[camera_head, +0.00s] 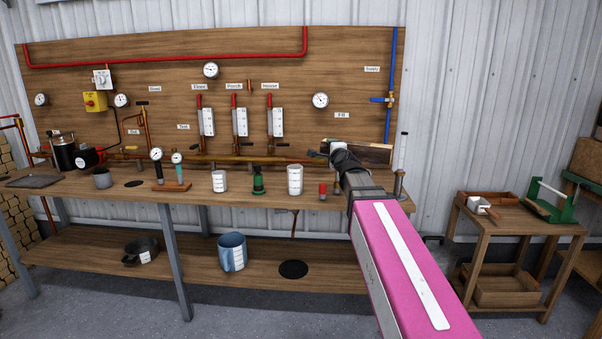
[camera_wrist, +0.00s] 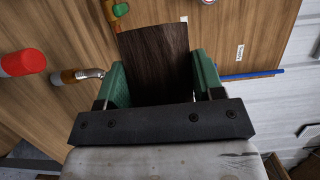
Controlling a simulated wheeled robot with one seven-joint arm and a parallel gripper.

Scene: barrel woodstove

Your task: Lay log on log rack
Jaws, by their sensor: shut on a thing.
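My gripper (camera_wrist: 158,84) is shut on a dark brown log (camera_wrist: 155,58), with a green finger pad on each side of it in the wrist view. In the head view, my arm reaches from the lower right toward the board. There the log (camera_head: 372,153) shows partly behind my gripper (camera_head: 338,150), above the right end of the workbench. Stacked pale logs (camera_head: 14,212) show at the left edge of the head view. I cannot tell whether they lie in a log rack.
The workbench (camera_head: 225,205) carries mugs, small gauges and a green bottle-like item (camera_head: 258,181). A wooden board (camera_head: 180,75) with pipes, gauges and valves stands behind it. A small wooden table (camera_head: 519,225) with a green tool (camera_head: 552,203) stands at right. Grey floor shows in front.

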